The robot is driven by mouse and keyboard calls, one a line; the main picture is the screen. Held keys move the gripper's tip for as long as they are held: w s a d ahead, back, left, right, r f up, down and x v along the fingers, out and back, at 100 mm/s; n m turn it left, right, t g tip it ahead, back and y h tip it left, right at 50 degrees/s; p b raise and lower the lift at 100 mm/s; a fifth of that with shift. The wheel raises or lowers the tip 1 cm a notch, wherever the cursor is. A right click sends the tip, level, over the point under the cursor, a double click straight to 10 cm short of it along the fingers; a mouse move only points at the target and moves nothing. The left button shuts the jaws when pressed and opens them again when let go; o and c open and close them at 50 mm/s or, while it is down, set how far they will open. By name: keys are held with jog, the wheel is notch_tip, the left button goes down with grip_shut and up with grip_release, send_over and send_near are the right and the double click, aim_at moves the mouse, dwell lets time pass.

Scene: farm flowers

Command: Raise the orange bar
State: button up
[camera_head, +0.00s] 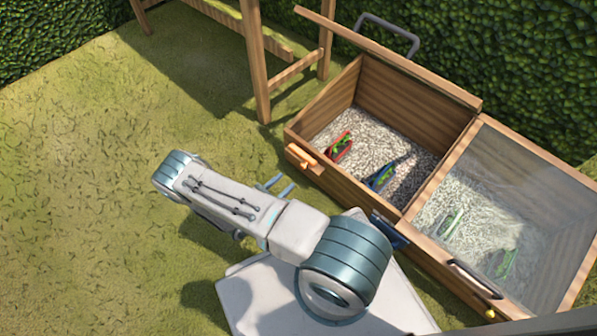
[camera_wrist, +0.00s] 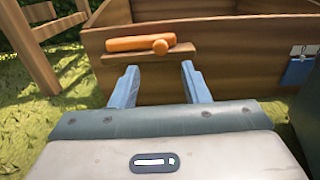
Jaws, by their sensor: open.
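The orange bar (camera_wrist: 140,43) is a short rounded bar with a round knob at its right end. It lies nearly level on a small wooden ledge (camera_wrist: 139,55) on the front wall of the wooden planter box. In the head view the bar (camera_head: 301,157) is at the box's left front corner. My gripper (camera_wrist: 159,72) is open, with its two blue fingers pointing at the ledge from just in front and below the bar. The fingers look empty. In the head view my gripper (camera_head: 277,185) is left of the box and partly hidden by my arm.
The wooden box (camera_head: 345,185) has an open left half with gravel and several small coloured items. A glass lid (camera_head: 510,180) covers the right half. A wooden frame (camera_head: 255,60) stands behind left. A blue tag (camera_wrist: 299,66) hangs on the box front. Grass at left is clear.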

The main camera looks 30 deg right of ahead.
aim_at(302, 167)
jog(key=b+x, duration=0.2)
jog(key=x, duration=0.6)
jog(key=shift+c, duration=0.3)
grip_shut()
